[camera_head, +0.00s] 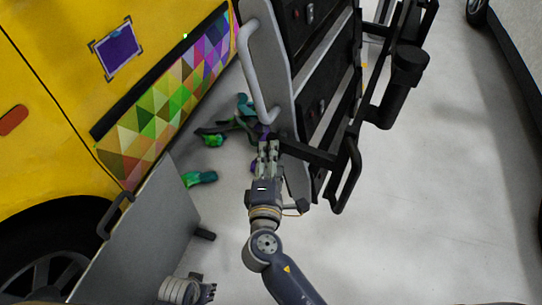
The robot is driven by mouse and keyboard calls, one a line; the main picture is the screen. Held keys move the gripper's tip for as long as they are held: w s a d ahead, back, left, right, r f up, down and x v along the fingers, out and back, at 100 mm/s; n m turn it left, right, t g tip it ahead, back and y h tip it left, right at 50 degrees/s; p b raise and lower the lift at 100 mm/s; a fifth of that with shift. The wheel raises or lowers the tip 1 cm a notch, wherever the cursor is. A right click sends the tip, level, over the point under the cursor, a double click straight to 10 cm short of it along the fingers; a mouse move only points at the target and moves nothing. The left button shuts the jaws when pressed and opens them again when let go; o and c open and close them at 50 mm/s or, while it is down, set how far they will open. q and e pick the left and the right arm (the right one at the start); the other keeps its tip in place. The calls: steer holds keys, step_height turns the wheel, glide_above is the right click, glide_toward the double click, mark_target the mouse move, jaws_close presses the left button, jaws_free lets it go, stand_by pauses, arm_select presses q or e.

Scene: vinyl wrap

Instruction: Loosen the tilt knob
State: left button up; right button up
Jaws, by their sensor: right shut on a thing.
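My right gripper (268,147) reaches up to the lower part of the black and grey cart (318,158), beside the end of its pale curved handle (257,75). Its fingers are closed on a small part there, which I take to be the tilt knob. The fingers hide that part almost wholly, so its shape and angle cannot be told. My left gripper (209,292) is low in the picture, beside the grey panel and away from the cart. It is small and partly cut off, and its opening is not clear.
A yellow vehicle (50,110) with a colourful triangle wrap (150,125) stands at the left. A grey panel (140,235) with a black handle leans in front of it. Green and purple scraps (200,178) lie on the floor. A black bar frame (345,180) juts right; floor beyond is clear.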

steer(key=o, duration=1.1)
steer(key=s, duration=0.8)
steer(key=s+r, duration=0.1)
steer(key=s, duration=0.3)
steer(key=shift+a, duration=0.4)
steer(key=shift+c, duration=0.3)
